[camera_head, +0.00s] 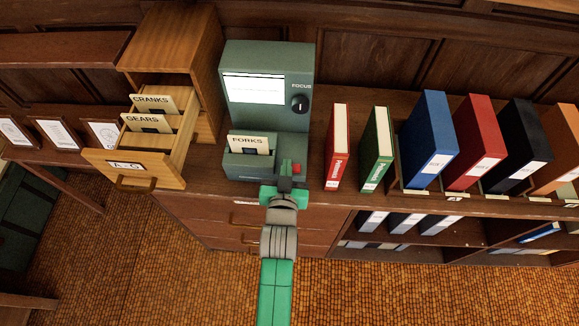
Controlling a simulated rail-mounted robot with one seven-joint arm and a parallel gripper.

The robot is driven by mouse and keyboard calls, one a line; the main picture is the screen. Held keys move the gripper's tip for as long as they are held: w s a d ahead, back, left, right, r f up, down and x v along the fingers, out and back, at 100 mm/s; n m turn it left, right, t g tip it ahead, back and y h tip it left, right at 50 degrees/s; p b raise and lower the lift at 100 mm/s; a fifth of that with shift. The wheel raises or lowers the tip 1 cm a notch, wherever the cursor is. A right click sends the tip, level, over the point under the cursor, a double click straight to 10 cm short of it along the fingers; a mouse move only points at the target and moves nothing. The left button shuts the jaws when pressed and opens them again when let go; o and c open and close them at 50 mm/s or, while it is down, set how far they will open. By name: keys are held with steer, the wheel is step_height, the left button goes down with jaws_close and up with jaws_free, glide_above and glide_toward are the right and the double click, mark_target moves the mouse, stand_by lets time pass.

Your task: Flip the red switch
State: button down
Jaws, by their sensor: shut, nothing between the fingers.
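The red switch (297,168) is a small red piece low on the right front of a grey-green viewer machine (265,60). The machine has a lit white screen and a black knob labelled FOCUS. My gripper (285,170) is shut and empty at the machine's lower front, just left of the red switch in the picture. It partly covers the switch's surroundings, and I cannot tell whether it touches the switch or which way the switch is set.
A FORKS card (250,145) stands in the machine's slot, left of my gripper. An open A-G drawer (122,172) with CRANKS and GEARS cards juts out at left. A red book (335,148), a green book (376,150) and several binders (428,140) stand to the right.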

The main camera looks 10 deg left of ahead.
steer(key=s+r+p, duration=0.1)
steer(key=s+r, duration=0.3)
steer(key=s, duration=0.5)
steer(key=shift+s+d+r, duration=0.3)
steer(key=shift+d+r, duration=0.05)
steer(key=shift+d, duration=0.05)
steer(key=w+d+r+t+h, duration=0.1)
steer(key=w+d+r+t, duration=0.15)
steer(key=r, duration=1.15)
steer(key=w+d+r+t, duration=0.1)
steer(key=w+r+t, duration=0.2)
steer(key=r, duration=1.2)
steer(key=s+d+r+t+p, duration=0.15)
steer(key=s+r, duration=0.25)
steer(key=r, duration=0.6)
steer(key=s+d+r+m+t+h+p, duration=0.15)
steer(key=s+r, duration=0.25)
steer(key=r, duration=0.5)
steer(key=s+d+r+n+t+p, duration=0.15)
steer(key=s+r, duration=0.25)
steer(key=r, duration=0.6)
step_height(320, 180, up, 14)
steer(key=w+m+p, duration=0.1)
steer(key=p, duration=1.3)
steer(key=shift+d+r, duration=0.15)
steer(key=shift+r, duration=0.05)
